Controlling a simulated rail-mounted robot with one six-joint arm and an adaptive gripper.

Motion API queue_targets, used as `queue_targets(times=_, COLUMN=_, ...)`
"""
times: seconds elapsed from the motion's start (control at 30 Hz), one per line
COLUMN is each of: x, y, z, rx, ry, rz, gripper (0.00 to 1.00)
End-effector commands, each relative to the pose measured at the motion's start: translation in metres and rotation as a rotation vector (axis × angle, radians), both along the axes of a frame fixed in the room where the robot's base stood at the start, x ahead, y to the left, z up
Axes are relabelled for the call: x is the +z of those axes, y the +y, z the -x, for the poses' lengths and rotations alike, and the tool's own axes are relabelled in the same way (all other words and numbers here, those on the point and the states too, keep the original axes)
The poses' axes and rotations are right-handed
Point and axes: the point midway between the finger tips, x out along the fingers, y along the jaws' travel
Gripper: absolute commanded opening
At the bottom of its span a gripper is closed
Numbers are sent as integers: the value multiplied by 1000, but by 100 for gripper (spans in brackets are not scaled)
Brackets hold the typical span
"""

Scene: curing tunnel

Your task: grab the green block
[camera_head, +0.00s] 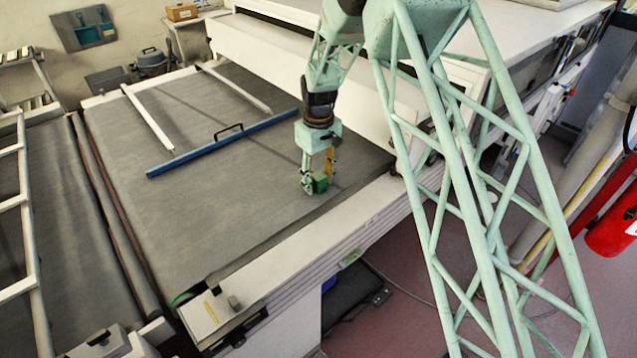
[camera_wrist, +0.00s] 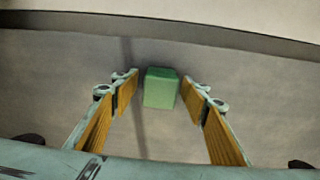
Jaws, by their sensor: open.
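The green block (camera_wrist: 160,90) lies on the grey belt surface. In the wrist view it sits between and slightly beyond the two fingertips of my gripper (camera_wrist: 158,92), with a gap on each side. The fingers have yellow-brown inner pads and are apart. In the head view my gripper (camera_head: 318,180) points down at the block (camera_head: 320,182), near the right edge of the belt. The fingers partly overlap the block there, and I cannot tell their exact height over the belt.
A blue bar (camera_head: 222,143) with a black handle and white rails lies across the belt (camera_head: 230,190) behind my gripper. A white machine housing (camera_head: 300,70) stands behind and to the right. A white edge frame (camera_head: 300,258) borders the belt in front. The belt left of the gripper is clear.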

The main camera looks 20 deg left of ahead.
Motion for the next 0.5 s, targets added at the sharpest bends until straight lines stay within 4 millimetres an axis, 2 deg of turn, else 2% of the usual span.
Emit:
queue_targets(times=0.23, x=0, y=0, z=0, rx=0, ry=0, rz=0, gripper=41)
queue_targets(times=0.5, x=0, y=0, z=0, rx=0, ry=0, rz=0, gripper=16)
